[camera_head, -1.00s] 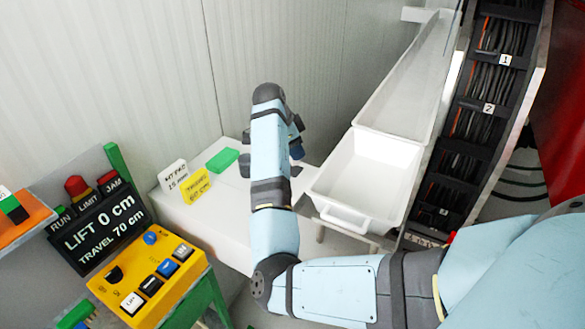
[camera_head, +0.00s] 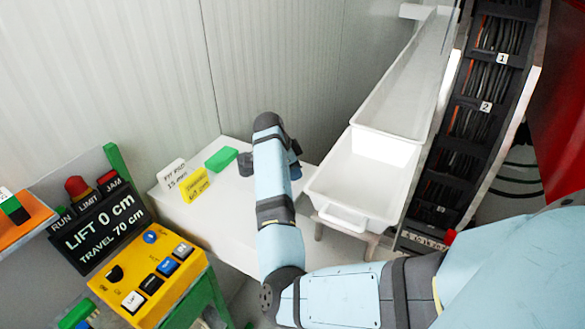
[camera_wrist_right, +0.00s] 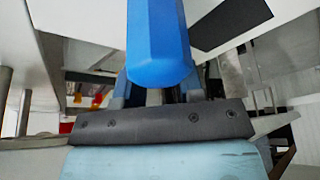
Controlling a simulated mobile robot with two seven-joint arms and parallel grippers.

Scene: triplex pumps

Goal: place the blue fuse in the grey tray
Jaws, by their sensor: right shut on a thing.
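My right gripper (camera_head: 294,160) is mostly hidden behind my own forearm in the head view, left of the trays and over the white table. In the right wrist view it is shut on the blue fuse (camera_wrist_right: 157,45), a smooth blue body that fills the upper middle. In the head view only a small dark-blue bit shows beside the wrist. A pale, near-white tray (camera_head: 318,189) with a front handle stands just right of the gripper; it looks empty and is the likeliest grey tray. My left gripper is not in view.
A long pale trough (camera_head: 388,86) runs back behind the tray. A cable rack (camera_head: 470,120) stands at its right. The white table (camera_head: 222,212) carries a green block (camera_head: 221,158) and a yellow tag (camera_head: 196,184). A yellow button box (camera_head: 150,280) is front left.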

